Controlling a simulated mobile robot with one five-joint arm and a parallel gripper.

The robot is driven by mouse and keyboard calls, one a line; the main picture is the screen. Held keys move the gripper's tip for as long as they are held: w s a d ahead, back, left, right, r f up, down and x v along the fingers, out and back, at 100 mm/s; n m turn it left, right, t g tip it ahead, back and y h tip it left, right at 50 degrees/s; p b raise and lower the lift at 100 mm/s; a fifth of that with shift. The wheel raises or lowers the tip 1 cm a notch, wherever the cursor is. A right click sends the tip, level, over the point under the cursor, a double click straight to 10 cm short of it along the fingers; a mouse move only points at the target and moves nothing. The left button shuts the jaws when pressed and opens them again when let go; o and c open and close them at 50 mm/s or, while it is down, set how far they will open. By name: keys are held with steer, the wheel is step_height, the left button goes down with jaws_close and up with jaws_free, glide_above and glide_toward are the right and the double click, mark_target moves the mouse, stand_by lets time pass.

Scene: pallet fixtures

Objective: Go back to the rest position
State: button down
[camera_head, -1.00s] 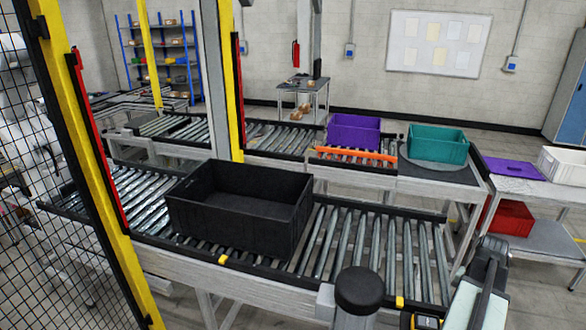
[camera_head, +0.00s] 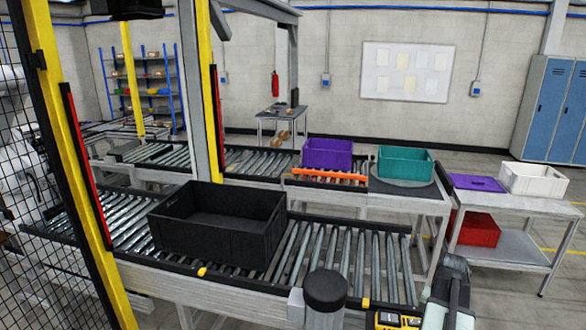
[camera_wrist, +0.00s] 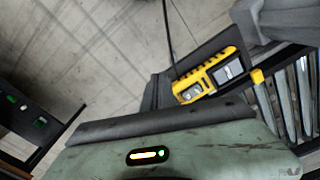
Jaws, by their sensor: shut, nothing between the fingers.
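A part of my own arm (camera_head: 452,290), pale with a dark upper end, shows at the lower right of the head view, beside the near end of the front conveyor. The wrist view looks down past a grey-green panel with a small lit indicator, likely my own body, toward the floor (camera_wrist: 90,45). Nothing is seen held.
The front roller conveyor (camera_head: 345,262) carries a black crate (camera_head: 215,226). A yellow device (camera_wrist: 208,76) sits by its edge. Behind are a purple crate (camera_head: 327,155) and a teal crate (camera_head: 405,164). A side table holds a white crate (camera_head: 531,180). A mesh fence stands left.

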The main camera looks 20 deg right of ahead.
steer(key=w+a+n, duration=0.3)
steer(key=w+a, duration=0.5)
steer(key=a, duration=0.4)
steer(key=w+a+n, duration=0.4)
steer(key=w+a, duration=0.4)
steer(key=a, duration=0.4)
steer(key=w+a+n, duration=0.3)
steer(key=a+n, duration=0.2)
steer(key=a, duration=1.8)
step_height(320, 180, down, 10)
steer(key=s+b, duration=0.2)
steer(key=b, duration=0.8)
steer(key=shift+f+b, duration=0.2)
steer(key=shift+b, duration=0.1)
